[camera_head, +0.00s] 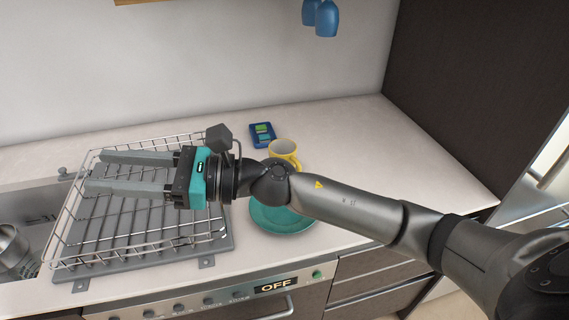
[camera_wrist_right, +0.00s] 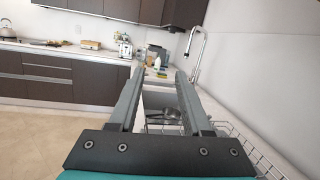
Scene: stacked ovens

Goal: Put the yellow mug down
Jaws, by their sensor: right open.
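The yellow mug (camera_head: 284,150) stands upright on the countertop in the head view, behind my right arm. Its lower part is partly hidden by the arm. My right gripper (camera_head: 95,172) is open and empty, its two fingers pointing left above the wire dish rack (camera_head: 70,232). The mug is well to the right of the fingers, apart from them. In the right wrist view the open fingers (camera_wrist_right: 158,85) show nothing between them but the room and sink beyond. My left gripper is not in view.
A teal plate (camera_head: 283,221) lies on the counter just below my arm. A blue item (camera_head: 263,135) lies behind the mug. The sink (camera_head: 22,203) with a metal pot (camera_head: 12,250) is at left. Blue mugs (camera_head: 326,20) hang above. The counter at right (camera_head: 400,150) is clear.

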